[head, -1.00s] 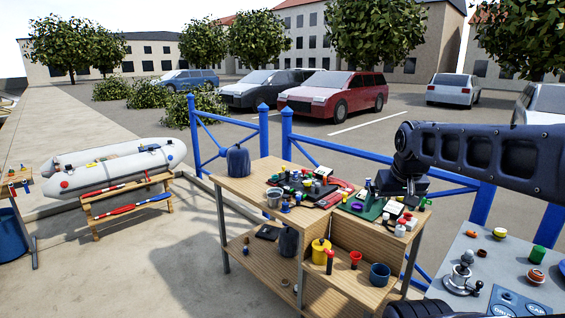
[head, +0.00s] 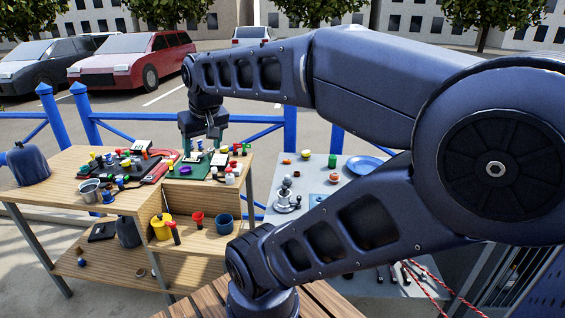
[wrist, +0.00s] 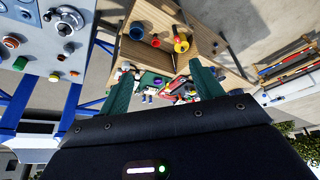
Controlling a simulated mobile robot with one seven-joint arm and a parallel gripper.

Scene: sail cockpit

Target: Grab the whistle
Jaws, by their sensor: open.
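I cannot pick out the whistle for sure among the small items on the wooden workbench (head: 60,187). My gripper (head: 207,137) is above the right end of the bench top, over the green mat (head: 217,170) that holds several small items. In the wrist view, the two green fingers of my gripper (wrist: 163,80) are spread wide apart. Nothing is between them at close range. The bench and its small colourful items show beyond the fingertips, too small to tell apart.
A dark tray (head: 112,172) with clutter, a metal cup (head: 89,191) and a blue jug (head: 27,165) stand on the bench. A yellow pot (head: 161,227) and blue cup (head: 224,223) stand lower. A grey table (head: 325,178) is right. Blue railing (head: 290,128) runs behind.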

